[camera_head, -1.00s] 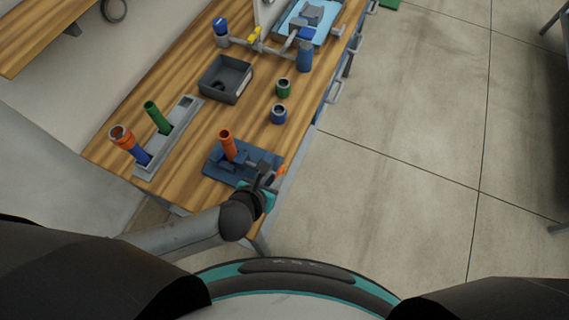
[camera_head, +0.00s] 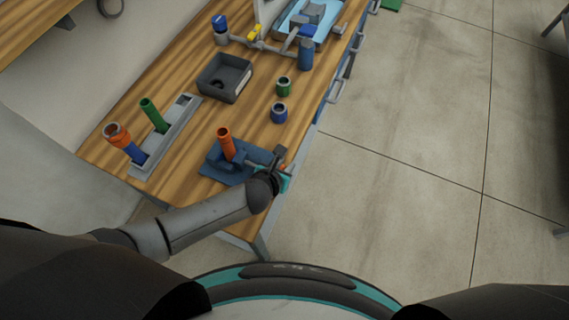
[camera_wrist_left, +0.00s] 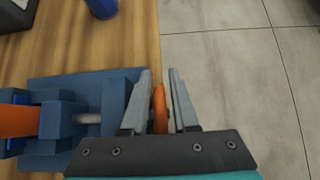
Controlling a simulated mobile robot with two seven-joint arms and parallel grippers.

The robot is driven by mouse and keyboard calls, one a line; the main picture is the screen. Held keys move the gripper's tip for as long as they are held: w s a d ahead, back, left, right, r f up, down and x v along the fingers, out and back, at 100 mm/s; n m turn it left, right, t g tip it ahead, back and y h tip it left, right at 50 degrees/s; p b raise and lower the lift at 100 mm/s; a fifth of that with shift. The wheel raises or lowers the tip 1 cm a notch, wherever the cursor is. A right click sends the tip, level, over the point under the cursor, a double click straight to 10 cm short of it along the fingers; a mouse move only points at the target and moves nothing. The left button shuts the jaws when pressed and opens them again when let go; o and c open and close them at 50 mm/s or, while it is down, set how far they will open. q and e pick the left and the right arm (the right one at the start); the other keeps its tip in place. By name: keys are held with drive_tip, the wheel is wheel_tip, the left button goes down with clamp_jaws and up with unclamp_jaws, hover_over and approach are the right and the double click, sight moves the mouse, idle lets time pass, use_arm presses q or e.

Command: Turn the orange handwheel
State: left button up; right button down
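The orange handwheel (camera_wrist_left: 160,108) shows edge-on in the left wrist view, on the right side of a blue vise (camera_wrist_left: 62,125) near the table's edge. In the head view only a small bit of the handwheel (camera_head: 282,166) shows past my gripper. An orange tube (camera_head: 226,145) stands upright in the vise. My left gripper (camera_wrist_left: 161,80) has its two fingers on either side of the handwheel rim. A narrow gap shows at the right finger, so it looks open around the rim; contact on the left finger is unclear. My right gripper is not in view.
A blue ring (camera_head: 279,113) and a green ring (camera_head: 284,86) stand behind the vise. A dark bin (camera_head: 240,92) and a grey rack (camera_head: 185,110) with coloured tubes stand further left.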

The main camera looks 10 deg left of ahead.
use_arm(q)
drive_tip(key=shift+c, duration=0.3)
clamp_jaws()
drive_tip(key=shift+t+b, duration=0.4)
drive_tip(key=shift+b, duration=0.4)
drive_tip(key=t+b, duration=0.1)
drive_tip(key=b, duration=0.3)
drive_tip(key=t+h+b, duration=0.1)
drive_tip(key=t+b, duration=0.1)
drive_tip(key=b, duration=0.3)
drive_tip(key=r+t+b, duration=0.1)
drive_tip(key=t+b, duration=0.1)
drive_tip(key=b, duration=0.2)
drive_tip(key=shift+s+a+h, duration=0.1)
drive_tip(key=shift+s+h, duration=0.2)
drive_tip(key=shift+h, duration=0.1)
drive_tip(key=shift+r+t+b, duration=0.35)
drive_tip(key=shift+t+b, duration=0.05)
drive_tip(key=shift+b, duration=0.85)
